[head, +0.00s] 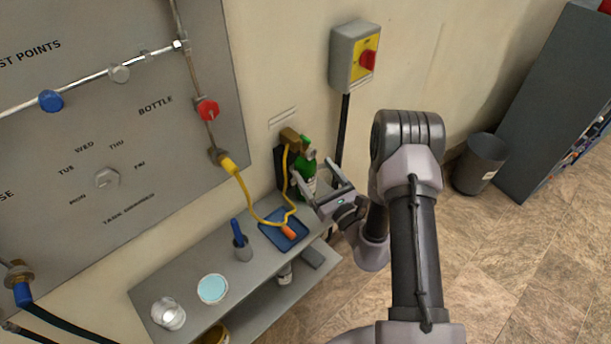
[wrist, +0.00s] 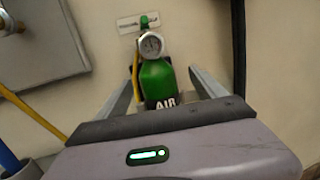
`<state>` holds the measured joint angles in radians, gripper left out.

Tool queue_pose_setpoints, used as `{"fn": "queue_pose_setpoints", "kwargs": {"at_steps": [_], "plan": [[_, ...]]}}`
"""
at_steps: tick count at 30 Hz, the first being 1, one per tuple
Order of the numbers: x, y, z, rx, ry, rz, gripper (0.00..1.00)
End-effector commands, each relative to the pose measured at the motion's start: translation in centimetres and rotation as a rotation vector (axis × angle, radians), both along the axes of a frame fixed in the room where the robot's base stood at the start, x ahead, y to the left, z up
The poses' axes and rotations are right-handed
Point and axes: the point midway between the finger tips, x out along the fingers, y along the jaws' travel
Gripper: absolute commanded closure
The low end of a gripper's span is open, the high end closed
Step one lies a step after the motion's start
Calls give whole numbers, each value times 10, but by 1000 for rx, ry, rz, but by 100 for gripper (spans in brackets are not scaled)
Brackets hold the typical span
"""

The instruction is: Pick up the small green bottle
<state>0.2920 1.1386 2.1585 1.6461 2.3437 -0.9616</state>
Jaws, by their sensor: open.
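The small green bottle (wrist: 158,82) stands upright against the wall in the wrist view, with a round gauge on top and "AIR" lettered on its lower part. In the head view the bottle (head: 308,184) is at the right end of the bench, partly covered by my gripper. My gripper (head: 312,187) is open around or just in front of the bottle. In the wrist view its two fingers (wrist: 165,88) lie one on each side of the bottle, with gaps visible. The bottle's base is hidden behind the gripper body.
A yellow hose (head: 242,188) runs from the panel (head: 60,190) to the bottle's valve. The grey bench (head: 185,278) holds a blue tray (head: 275,236), a cup with a blue item (head: 240,240) and round dishes. A switch box (head: 350,58) is on the wall above.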

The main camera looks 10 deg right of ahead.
Motion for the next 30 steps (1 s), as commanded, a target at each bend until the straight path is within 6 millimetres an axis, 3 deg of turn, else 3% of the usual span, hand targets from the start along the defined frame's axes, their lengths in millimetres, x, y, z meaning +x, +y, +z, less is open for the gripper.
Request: {"fn": "queue_pose_setpoints", "kwargs": {"at_steps": [6, 14, 26, 30], "plan": [[37, 17, -1, -1, -4, 2, 20], [41, 18, 0, 0, 0, 0, 22], [41, 18, 0, -1, 0, 1, 100], [41, 18, 1, 0, -2, 0, 100]]}}
